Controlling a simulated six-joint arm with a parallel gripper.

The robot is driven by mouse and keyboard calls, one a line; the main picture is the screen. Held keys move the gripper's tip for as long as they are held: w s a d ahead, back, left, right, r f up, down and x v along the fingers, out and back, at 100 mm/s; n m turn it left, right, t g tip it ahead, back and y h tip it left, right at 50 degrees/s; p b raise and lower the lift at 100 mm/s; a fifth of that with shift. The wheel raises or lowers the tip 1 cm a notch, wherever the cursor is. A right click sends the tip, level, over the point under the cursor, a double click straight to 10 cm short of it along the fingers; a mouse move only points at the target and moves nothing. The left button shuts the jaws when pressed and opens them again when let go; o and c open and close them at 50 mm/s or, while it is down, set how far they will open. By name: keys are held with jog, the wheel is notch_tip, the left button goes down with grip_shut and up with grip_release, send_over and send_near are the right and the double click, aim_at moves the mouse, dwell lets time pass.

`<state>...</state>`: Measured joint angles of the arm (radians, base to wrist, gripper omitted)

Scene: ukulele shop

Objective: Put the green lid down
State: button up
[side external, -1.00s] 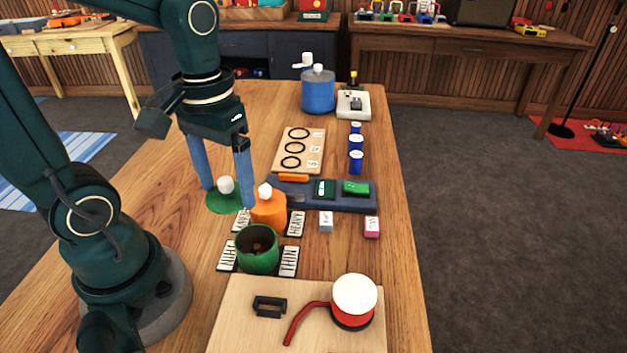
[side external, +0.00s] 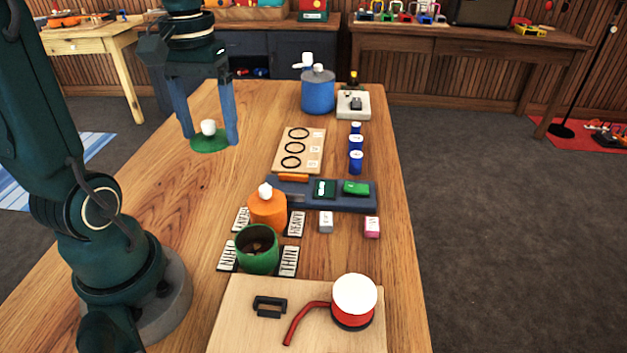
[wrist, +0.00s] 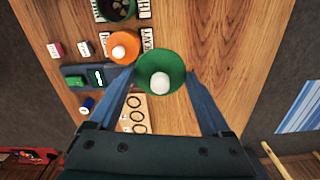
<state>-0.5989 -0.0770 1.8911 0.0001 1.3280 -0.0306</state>
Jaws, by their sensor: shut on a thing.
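The green lid (side external: 210,145) is a round disc with a white knob on top. My gripper (side external: 209,137) is shut on the lid, with one blue finger at each side of its rim. The lid looks level, on the left part of the table; I cannot tell how far it is above the wood. In the wrist view the lid (wrist: 152,62) lies between the fingertips of my gripper (wrist: 160,75). The open green pot (side external: 257,262) stands nearer the camera, with some dark contents.
An orange lidded pot (side external: 268,209) stands beside the green pot, among label cards (side external: 289,261). A blue-grey tray (side external: 336,197) and a board with black rings (side external: 299,150) lie right of my gripper. A blue pot (side external: 318,93) stands at the back. Bare wood (side external: 200,195) lies below the lid in the picture.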

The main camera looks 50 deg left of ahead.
jog(key=w+d+f, duration=0.2)
jog(key=w+d, duration=0.3)
jog(key=w, duration=0.2)
jog(key=m, duration=0.3)
send_over(345, 270)
notch_tip(345, 270, down, 10)
jog(key=shift+r, duration=0.1)
jog(key=shift+f, duration=2)
jog(key=shift+f, duration=0.2)
jog(key=o, duration=1.1)
jog(key=shift+r, duration=0.1)
